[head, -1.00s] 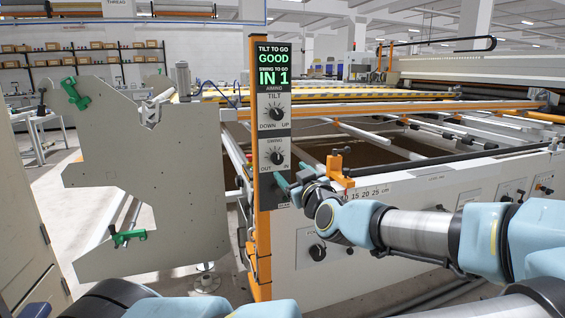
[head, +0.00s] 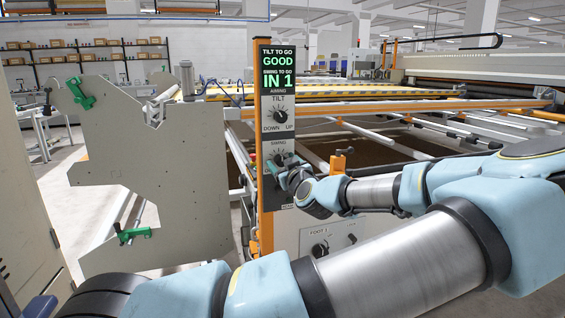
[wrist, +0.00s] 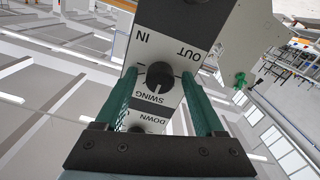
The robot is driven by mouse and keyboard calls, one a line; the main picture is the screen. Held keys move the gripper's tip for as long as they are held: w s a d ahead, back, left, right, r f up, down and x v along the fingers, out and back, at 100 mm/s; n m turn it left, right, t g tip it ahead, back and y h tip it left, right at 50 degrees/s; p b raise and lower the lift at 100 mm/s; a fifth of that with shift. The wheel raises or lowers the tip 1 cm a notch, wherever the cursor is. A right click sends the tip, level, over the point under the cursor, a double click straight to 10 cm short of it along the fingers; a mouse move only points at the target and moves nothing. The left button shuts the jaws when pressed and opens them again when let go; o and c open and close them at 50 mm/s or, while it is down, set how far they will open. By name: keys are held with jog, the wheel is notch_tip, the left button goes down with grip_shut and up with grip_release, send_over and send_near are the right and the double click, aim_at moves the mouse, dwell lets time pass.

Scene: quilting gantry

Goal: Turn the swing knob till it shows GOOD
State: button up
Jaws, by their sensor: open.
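The swing knob (head: 278,157) is a round black dial on the lower part of an upright control panel, partly hidden by my gripper in the head view. In the wrist view the swing knob (wrist: 160,75) appears upside down, with its SWING label below it. The display (head: 279,68) reads TILT TO GO GOOD and SWING TO GO IN 1. My gripper (head: 282,166) is at the panel in front of the knob. In the wrist view its green fingers (wrist: 160,80) are open, one on each side of the knob; I cannot tell whether they touch it.
The tilt knob (head: 280,115) sits just above the swing knob on the same panel. An orange post (head: 265,215) carries the panel. A large grey plate (head: 150,175) stands to the left. The machine's front panel (head: 335,238) is low behind my arm.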

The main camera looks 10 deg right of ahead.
jog(key=shift+c, duration=0.3)
grip_shut()
jog(key=shift+m, duration=0.3)
jog(key=shift+m+p, duration=0.3)
jog(key=shift+m, duration=2.3)
jog(key=shift+o, duration=0.3)
grip_release()
